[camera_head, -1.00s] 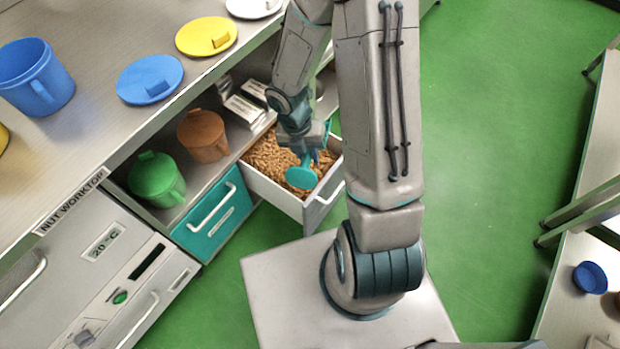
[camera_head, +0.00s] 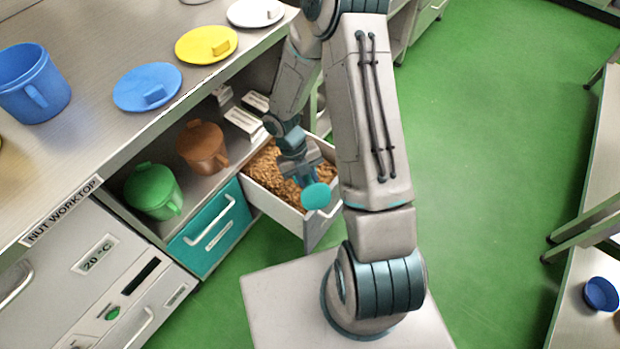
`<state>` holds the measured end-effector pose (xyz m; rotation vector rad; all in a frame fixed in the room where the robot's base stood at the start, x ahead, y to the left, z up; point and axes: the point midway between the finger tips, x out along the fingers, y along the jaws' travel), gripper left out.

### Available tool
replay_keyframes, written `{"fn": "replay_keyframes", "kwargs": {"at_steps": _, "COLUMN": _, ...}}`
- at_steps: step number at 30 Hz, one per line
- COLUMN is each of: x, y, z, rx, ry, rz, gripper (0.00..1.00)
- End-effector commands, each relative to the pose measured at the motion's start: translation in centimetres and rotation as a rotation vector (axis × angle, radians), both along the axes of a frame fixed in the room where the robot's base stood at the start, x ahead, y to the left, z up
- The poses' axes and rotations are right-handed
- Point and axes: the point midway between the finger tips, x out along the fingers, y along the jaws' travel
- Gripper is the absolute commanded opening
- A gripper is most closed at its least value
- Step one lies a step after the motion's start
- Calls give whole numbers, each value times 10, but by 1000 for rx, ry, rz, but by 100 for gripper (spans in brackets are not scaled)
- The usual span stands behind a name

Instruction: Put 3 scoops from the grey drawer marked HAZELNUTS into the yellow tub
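A light grey drawer (camera_head: 274,199) stands pulled out below the worktop, filled with brown nuts (camera_head: 262,172). No marking on it is readable from here. My gripper (camera_head: 301,172) is over the drawer, pointing down, and holds a teal scoop (camera_head: 316,196). The scoop's round bowl is at the drawer's front right part, close to the front wall. I cannot tell whether it touches the nuts or carries any. The fingers are small and partly hidden by the arm. I cannot make out the yellow tub; only a yellowish sliver shows at the left edge.
On the worktop (camera_head: 95,130) are a blue mug (camera_head: 32,85) and blue (camera_head: 147,87), yellow (camera_head: 206,45) and white (camera_head: 254,12) lids. Green (camera_head: 153,190) and brown (camera_head: 201,147) mugs stand on the shelf. A shut teal drawer (camera_head: 211,230) adjoins the open one. Green floor (camera_head: 480,170) is free at right.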

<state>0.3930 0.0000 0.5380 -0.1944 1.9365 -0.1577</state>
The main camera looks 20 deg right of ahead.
Motion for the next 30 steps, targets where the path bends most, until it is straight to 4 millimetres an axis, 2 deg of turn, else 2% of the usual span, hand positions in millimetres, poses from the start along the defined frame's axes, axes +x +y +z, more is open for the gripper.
{"fn": "replay_keyframes", "kwargs": {"at_steps": 6, "x": 8, "y": 0, "z": -22, "rx": 6, "ry": 109, "rz": 0, "gripper": 0}}
{"fn": "replay_keyframes", "kwargs": {"at_steps": 20, "x": 8, "y": 0, "z": -64, "rx": 5, "ry": 103, "rz": 0, "gripper": 0}}
{"fn": "replay_keyframes", "kwargs": {"at_steps": 30, "x": 21, "y": -1, "z": -91, "rx": 4, "ry": 102, "rz": 0, "gripper": 0}}
